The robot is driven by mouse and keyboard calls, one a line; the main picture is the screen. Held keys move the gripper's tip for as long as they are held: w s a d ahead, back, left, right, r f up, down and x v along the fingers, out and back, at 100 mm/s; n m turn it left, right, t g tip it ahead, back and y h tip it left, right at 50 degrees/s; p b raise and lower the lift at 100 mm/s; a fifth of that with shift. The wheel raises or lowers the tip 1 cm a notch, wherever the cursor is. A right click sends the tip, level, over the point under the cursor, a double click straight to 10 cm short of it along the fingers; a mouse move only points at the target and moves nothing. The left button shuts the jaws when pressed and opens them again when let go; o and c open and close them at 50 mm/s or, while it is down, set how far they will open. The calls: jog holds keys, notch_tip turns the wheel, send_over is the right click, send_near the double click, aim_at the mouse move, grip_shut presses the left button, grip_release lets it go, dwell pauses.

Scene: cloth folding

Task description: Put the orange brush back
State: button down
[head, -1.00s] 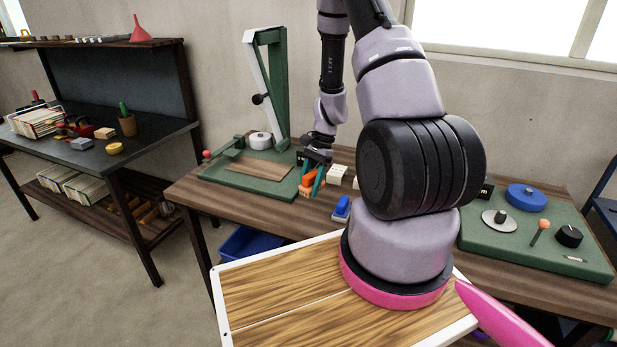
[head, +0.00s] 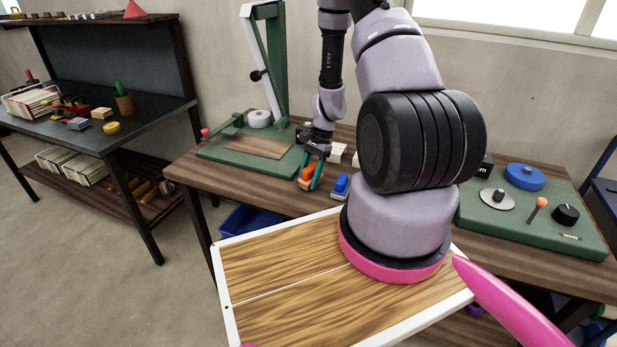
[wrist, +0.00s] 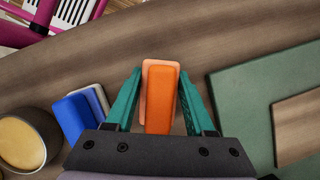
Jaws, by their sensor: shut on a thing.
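The orange brush (head: 306,177) is between the teal fingers of my gripper (head: 313,178), over the front part of the wooden table. In the wrist view the brush (wrist: 161,98) shows an orange top over a paler layer, between the two fingers (wrist: 160,88). My gripper is shut on it. The picture does not clearly show whether the brush touches the table. A blue brush-like block (head: 341,184) lies close by on the right; it also shows in the wrist view (wrist: 78,114), left of the fingers.
A green board (head: 222,156) with a wooden plate lies left of my gripper. White blocks (head: 337,152) stand behind it. A round pale-topped container (wrist: 22,142) is near the blue block. A second green board (head: 590,243) with knobs is at right. A dark bench (head: 60,130) stands at left.

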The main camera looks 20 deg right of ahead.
jog(key=shift+f, duration=0.55)
jog(key=shift+c, duration=0.9)
grip_release()
jog(key=v, duration=1)
jog(key=shift+d+r, duration=0.1)
jog(key=shift+r, duration=0.25)
